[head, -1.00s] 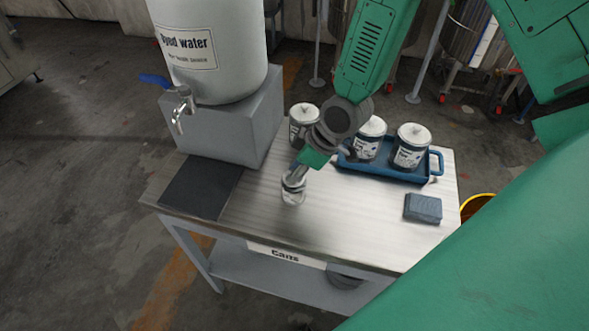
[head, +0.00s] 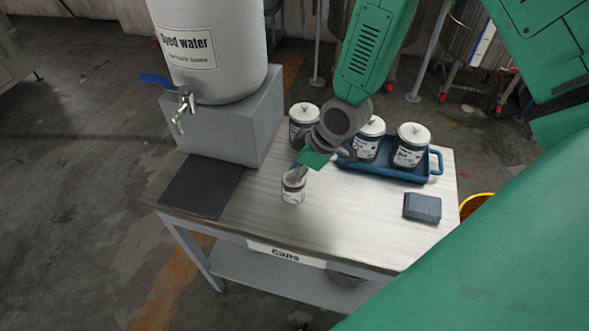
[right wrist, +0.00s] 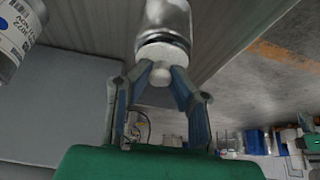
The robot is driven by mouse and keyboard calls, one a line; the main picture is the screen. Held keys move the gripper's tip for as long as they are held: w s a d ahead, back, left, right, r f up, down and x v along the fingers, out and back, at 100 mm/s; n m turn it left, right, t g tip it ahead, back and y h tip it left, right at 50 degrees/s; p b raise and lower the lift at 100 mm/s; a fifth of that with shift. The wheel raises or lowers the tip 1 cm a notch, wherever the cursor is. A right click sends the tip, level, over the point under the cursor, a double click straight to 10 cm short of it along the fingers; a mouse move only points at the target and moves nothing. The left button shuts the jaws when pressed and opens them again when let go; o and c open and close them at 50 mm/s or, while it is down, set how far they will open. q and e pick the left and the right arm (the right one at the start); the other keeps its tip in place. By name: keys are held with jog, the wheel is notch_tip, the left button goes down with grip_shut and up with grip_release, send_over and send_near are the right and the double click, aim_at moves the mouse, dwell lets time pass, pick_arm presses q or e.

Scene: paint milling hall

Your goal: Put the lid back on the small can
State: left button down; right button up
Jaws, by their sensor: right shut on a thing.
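The small can (head: 293,192) stands upright on the bench top, left of the blue tray. Its white lid (right wrist: 163,53) is at the can's mouth, lined up with it and seeming to touch. I cannot tell whether it is fully seated. My right gripper (right wrist: 160,84) is shut on the lid's round knob, one finger on each side. In the head view the right gripper (head: 298,172) comes down from above and behind and partly hides the lid. The small can (right wrist: 166,20) also shows at the top of the right wrist view. My left gripper is not in view.
Lidded cans (head: 408,146) stand in the blue tray (head: 385,173); another can (head: 302,118) stands behind my gripper. A drum (head: 215,50) with a tap sits on a grey block (head: 225,130). A dark mat (head: 200,187) and a blue-grey block (head: 422,208) lie on the bench (head: 340,225).

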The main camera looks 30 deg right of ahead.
jog(key=o, duration=0.9)
jog(key=o, duration=0.5)
jog(key=shift+r+p, duration=2.2)
jog(key=shift+r, duration=1.3)
grip_shut()
